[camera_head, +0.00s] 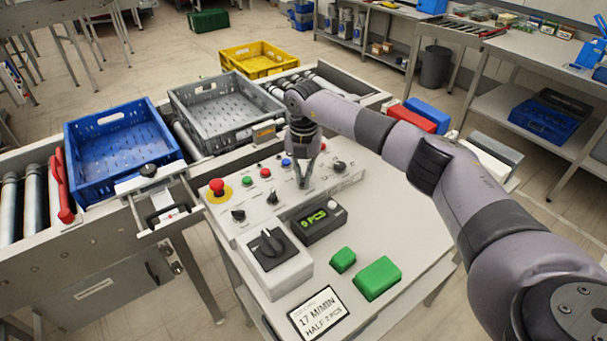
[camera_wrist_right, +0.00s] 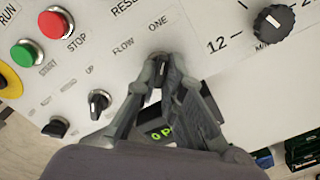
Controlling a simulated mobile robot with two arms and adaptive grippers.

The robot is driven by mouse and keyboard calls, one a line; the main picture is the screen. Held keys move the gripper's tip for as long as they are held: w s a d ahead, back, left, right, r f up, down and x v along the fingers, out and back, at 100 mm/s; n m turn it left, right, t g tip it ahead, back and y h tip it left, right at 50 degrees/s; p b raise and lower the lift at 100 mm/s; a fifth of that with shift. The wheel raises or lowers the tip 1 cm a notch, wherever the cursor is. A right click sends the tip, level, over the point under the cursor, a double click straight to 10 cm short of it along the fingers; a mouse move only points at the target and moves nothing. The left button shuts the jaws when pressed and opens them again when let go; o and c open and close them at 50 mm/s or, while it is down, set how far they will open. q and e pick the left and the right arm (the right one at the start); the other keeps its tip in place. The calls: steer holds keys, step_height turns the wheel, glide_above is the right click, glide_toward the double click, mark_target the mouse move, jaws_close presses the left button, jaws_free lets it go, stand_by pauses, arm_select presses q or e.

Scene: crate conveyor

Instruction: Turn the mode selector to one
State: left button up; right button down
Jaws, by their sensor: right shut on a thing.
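The control panel (camera_head: 222,217) lies on the table in front of the conveyor. The mode selector (camera_wrist_right: 156,68) is a small dark knob below the printed words FLOW and ONE in the right wrist view. My right gripper (camera_wrist_right: 160,66) reaches down over the panel, with its two fingertips closed around this knob. The fingers hide most of the knob, and I cannot tell for sure which word it points at. My left gripper is not in view.
Nearby are a red mushroom button (camera_head: 217,186), small selectors (camera_head: 272,197), a numbered dial (camera_wrist_right: 273,22), a display (camera_head: 320,220) and a big rotary switch (camera_head: 268,244). Green blocks (camera_head: 377,278) and a sign (camera_head: 318,312) lie in front. Crates (camera_head: 212,87) stand on the conveyor behind.

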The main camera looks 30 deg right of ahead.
steer(key=shift+w+r, duration=0.1)
steer(key=shift+r, duration=0.05)
steer(key=c, duration=1.7)
jaws_free()
step_height(320, 180, up, 12)
